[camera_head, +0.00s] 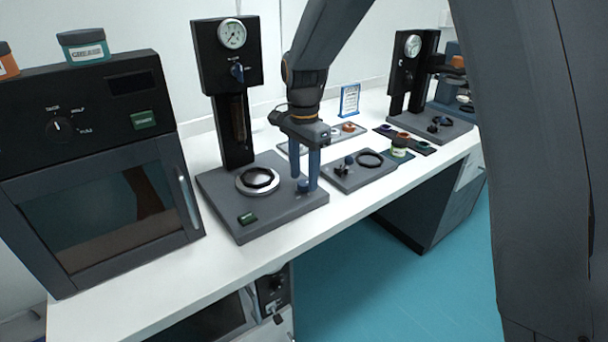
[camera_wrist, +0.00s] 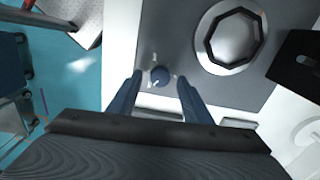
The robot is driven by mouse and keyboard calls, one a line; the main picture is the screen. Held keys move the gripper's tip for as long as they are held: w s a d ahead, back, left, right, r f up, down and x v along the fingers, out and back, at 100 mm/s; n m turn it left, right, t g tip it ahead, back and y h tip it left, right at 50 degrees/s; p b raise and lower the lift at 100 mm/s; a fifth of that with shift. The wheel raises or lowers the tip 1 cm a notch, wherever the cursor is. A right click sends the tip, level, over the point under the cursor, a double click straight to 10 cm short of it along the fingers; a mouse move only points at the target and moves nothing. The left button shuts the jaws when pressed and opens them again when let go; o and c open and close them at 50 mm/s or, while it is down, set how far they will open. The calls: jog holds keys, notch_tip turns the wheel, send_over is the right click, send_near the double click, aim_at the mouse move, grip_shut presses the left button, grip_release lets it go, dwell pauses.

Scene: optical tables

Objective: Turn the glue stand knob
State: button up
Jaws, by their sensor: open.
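The glue stand (camera_head: 227,55) is a black column with a round gauge, a blue knob on its front and a grey base. My gripper (camera_head: 305,180) points down over the right side of the base. In the wrist view my gripper (camera_wrist: 159,79) is open, its two blue fingers on either side of the base knob, with gaps visible. Whether the fingertips reach the knob's height is unclear.
A dark oven-like box (camera_head: 95,170) stands left. A grey plate with a black ring (camera_head: 345,180) lies right. The table's front edge is close.

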jog(key=shift+f, duration=0.55)
jog(key=shift+c, duration=0.3)
jog(key=c, duration=1)
jog(key=shift+n, duration=0.3)
